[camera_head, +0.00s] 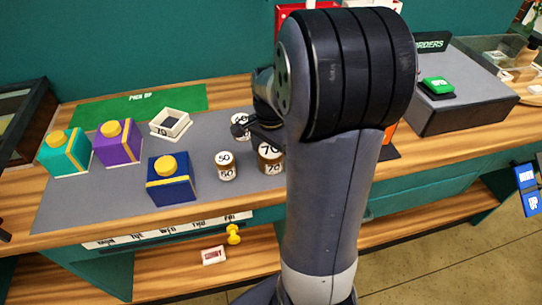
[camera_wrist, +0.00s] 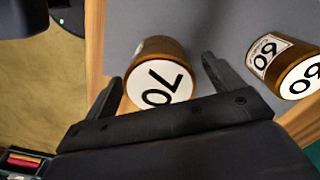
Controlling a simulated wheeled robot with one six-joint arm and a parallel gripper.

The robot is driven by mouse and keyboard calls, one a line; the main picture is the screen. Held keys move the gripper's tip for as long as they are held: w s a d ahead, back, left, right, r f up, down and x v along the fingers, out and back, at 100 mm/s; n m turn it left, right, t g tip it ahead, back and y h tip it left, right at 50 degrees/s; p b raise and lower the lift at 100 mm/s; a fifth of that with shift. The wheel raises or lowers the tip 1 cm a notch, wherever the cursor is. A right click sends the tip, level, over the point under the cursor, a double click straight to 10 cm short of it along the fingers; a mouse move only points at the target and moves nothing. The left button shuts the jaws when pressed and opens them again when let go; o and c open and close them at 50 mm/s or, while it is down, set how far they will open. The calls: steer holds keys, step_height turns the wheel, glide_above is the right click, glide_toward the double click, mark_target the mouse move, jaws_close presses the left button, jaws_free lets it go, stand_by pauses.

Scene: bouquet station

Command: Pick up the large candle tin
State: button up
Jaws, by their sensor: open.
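The large candle tin is most likely the amber tin marked 70 (camera_head: 271,158), the widest of the tins in view. It stands upright on the grey mat near the table's front edge, partly hidden by my arm in the head view. In the wrist view the 70 tin (camera_wrist: 161,78) sits between the two fingers of my gripper (camera_wrist: 160,88), which is open. No contact with the fingers is clear. A tin marked 60 (camera_wrist: 284,66) stands to its right in the wrist view. A smaller tin marked 50 (camera_head: 226,166) stands left of the 70 tin in the head view.
Teal (camera_head: 67,153), purple (camera_head: 118,145) and navy (camera_head: 170,181) boxes with yellow tops stand on the left of the mat (camera_head: 100,200). A white square frame (camera_head: 170,124) lies behind them. A grey block with a green button (camera_head: 438,85) is at right.

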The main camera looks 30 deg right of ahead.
steer(key=shift+f, duration=0.55)
steer(key=c, duration=1.2)
